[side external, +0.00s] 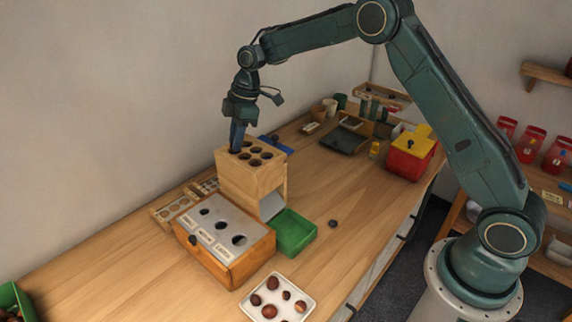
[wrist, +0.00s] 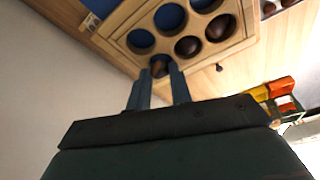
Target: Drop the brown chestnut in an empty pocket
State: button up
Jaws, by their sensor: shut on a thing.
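My gripper (side external: 235,149) points down at the left corner of the top of the wooden pocket box (side external: 250,180). In the wrist view its two fingers (wrist: 160,76) are shut on a brown chestnut (wrist: 159,66), at the near corner pocket of the box (wrist: 125,26). I cannot tell whether the chestnut is above the pocket or partly inside it. Beside it, one pocket (wrist: 187,46) and another (wrist: 220,27) hold dark chestnuts. The other row's pockets (wrist: 141,40) show blue bottoms and look empty. The fingers hide the chestnut in the side view.
In front of the box stand a wooden case with a grey holed top (side external: 222,232) and a green tray (side external: 293,233). A white tray (side external: 258,312) holds several chestnuts. One dark ball (side external: 333,223) lies alone on the table. A red box (side external: 409,158) stands at the back right.

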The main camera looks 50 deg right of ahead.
dwell(0.3)
jog(key=o, duration=1)
jog(key=shift+o, duration=0.2)
jog(key=shift+r, duration=2.95)
